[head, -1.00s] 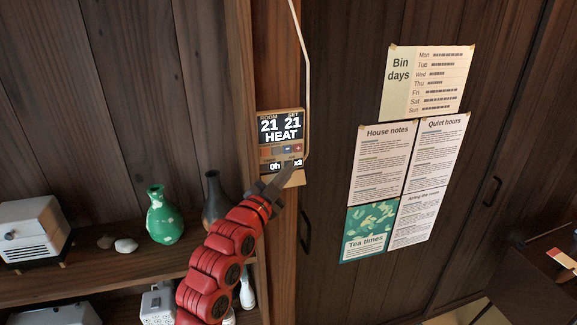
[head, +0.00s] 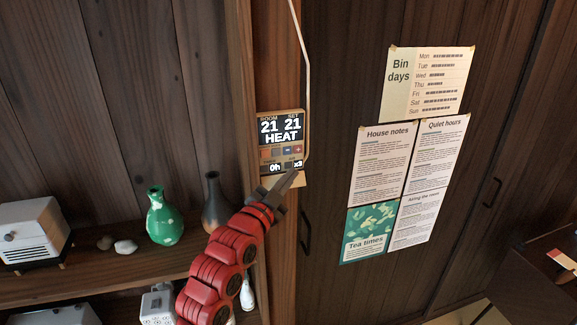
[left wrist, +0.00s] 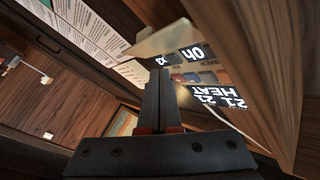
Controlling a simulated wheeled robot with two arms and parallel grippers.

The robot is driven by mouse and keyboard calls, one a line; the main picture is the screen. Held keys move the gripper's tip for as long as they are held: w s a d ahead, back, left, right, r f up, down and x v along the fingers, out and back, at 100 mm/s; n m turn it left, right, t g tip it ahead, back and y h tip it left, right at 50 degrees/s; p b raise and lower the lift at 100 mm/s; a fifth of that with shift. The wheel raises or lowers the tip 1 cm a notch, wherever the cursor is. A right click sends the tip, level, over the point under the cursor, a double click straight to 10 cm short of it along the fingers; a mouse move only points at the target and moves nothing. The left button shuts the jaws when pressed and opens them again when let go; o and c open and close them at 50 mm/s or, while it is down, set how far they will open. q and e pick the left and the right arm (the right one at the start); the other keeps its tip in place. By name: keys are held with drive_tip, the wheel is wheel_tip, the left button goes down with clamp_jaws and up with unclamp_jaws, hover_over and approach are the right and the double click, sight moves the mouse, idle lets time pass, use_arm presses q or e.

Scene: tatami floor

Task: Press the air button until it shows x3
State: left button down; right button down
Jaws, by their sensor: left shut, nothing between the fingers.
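The wall control panel (head: 281,140) hangs on a wooden post, with a white-on-black display reading ROOM 21, SET 21, HEAT. Below are small coloured buttons, then readouts "0h" and "x3" (head: 298,163). The button labels are too small to read in the head view, so I cannot tell which is the air button. My left gripper (head: 292,174) is shut and empty, its fingertips just below the x3 readout. In the left wrist view the panel (left wrist: 205,88) appears upside down beyond the shut fingers (left wrist: 160,88); contact is not clear. My right gripper is not in view.
A pale ledge (head: 288,181) juts out under the panel, and a white cable (head: 305,70) runs down beside it. A green vase (head: 164,218) and a dark vase (head: 216,205) stand on the shelf at left. Paper notices (head: 381,165) hang at right.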

use_arm(q)
drive_tip(key=shift+s+d, duration=0.25)
drive_tip(key=shift+s, duration=0.55)
drive_tip(key=shift+s+d, duration=0.3)
drive_tip(key=shift+s, duration=0.45)
drive_tip(key=shift+s+d, duration=0.25)
drive_tip(key=shift+s, duration=0.55)
